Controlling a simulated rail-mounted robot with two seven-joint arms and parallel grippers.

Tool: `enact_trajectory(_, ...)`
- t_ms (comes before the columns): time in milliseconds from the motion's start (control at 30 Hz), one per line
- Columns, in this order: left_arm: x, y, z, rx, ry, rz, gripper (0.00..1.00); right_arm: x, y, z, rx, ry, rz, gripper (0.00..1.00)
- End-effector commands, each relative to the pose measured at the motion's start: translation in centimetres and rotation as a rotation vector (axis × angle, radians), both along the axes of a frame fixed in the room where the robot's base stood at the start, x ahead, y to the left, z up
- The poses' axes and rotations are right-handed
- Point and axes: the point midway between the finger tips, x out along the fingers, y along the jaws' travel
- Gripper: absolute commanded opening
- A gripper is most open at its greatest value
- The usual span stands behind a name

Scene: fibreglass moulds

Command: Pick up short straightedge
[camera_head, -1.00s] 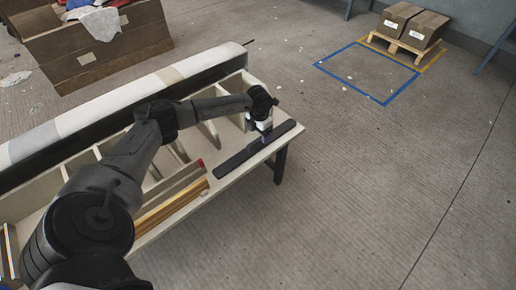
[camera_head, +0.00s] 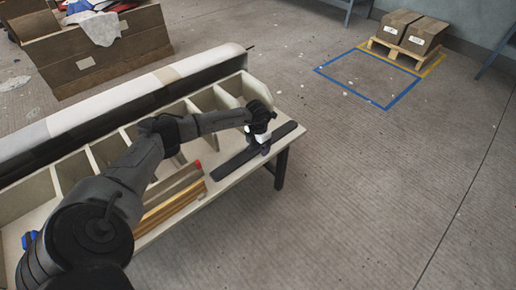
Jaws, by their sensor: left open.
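A short dark straightedge (camera_head: 238,162) lies flat along the right front end of the pale workbench. My left gripper (camera_head: 264,149) points down over the middle of the straightedge, very close to it. Its jaws are open; whether the fingers straddle the bar is too small to tell. My left arm comes in from the lower left across the bench. My right gripper is not in view.
Longer yellow-brown bars (camera_head: 172,203) lie on the bench left of the straightedge. Open compartments (camera_head: 205,101) and a white roll (camera_head: 120,98) line the bench's back. A brown crate (camera_head: 95,52) stands behind. Boxes (camera_head: 413,31) sit on a pallet by a blue floor outline. The floor at right is clear.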

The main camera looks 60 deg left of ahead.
Motion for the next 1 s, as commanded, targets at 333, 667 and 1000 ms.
enact_trajectory(333, 0.01, -0.02, 0.04, 0.0, 0.0, 0.0, 0.5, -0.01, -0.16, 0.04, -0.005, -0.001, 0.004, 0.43)
enact_trajectory(667, 0.01, -0.02, 0.03, 0.0, 0.0, 0.0, 0.19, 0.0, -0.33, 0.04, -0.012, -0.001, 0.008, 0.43)
enact_trajectory(1000, 0.05, 0.0, 0.48, 0.0, -0.002, 0.0, 0.17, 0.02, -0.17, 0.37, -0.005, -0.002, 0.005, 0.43)
